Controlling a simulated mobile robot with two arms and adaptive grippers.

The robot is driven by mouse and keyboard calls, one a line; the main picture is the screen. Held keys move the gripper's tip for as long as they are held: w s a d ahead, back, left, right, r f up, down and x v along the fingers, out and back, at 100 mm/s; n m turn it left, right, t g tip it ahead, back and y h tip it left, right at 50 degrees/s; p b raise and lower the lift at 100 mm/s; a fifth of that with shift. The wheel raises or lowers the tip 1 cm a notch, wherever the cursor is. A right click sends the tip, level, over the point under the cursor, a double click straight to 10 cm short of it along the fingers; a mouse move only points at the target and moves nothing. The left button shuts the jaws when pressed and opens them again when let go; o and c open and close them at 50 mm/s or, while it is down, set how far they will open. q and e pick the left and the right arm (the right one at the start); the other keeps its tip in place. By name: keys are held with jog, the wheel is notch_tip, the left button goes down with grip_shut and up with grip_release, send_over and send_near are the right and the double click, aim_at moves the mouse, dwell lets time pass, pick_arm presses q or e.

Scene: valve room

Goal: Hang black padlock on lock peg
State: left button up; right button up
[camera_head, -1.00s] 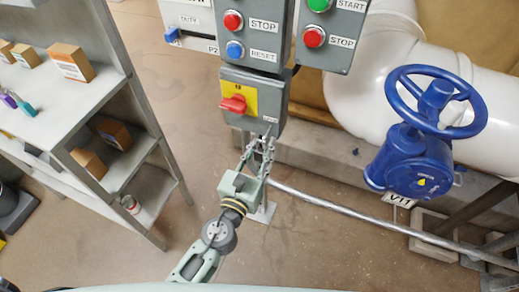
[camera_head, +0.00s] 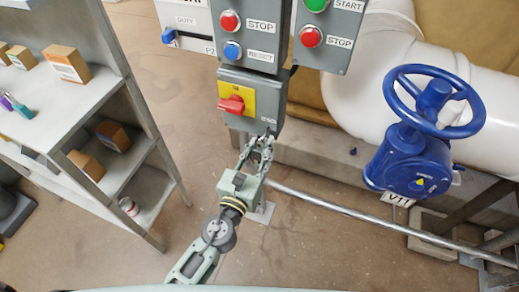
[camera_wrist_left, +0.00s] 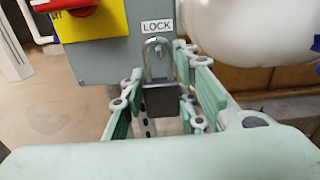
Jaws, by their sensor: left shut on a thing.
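The black padlock (camera_wrist_left: 162,98) is upright between the fingers of my left gripper (camera_wrist_left: 160,105) in the left wrist view, its grey shackle up. My left gripper (camera_head: 262,147) is shut on it, just below the grey switch box (camera_head: 253,116) in the head view. In the wrist view the shackle overlaps the box face under the LOCK label (camera_wrist_left: 157,26). My right gripper is not in view.
The box carries a red rotary switch (camera_head: 231,105) on a yellow plate. Button panels (camera_head: 248,35) are above it. A blue valve handwheel (camera_head: 435,100) and white pipe stand right. A shelf (camera_head: 60,100) with boxes stands left. A metal pipe (camera_head: 350,214) runs low behind the gripper.

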pick_arm(q)
jog(key=shift+w, duration=0.2)
jog(key=shift+w+d+r, duration=0.1)
jog(key=shift+w+d, duration=0.15)
jog(key=shift+w, duration=0.3)
jog(key=shift+w, duration=0.1)
dwell(0.6)
jog(key=shift+w+d, duration=0.2)
jog(key=shift+w, duration=0.4)
jog(key=shift+f, duration=0.25)
jog(key=shift+w+d+f, duration=0.1)
jog(key=shift+w+f, duration=0.1)
jog(key=shift+w, duration=0.1)
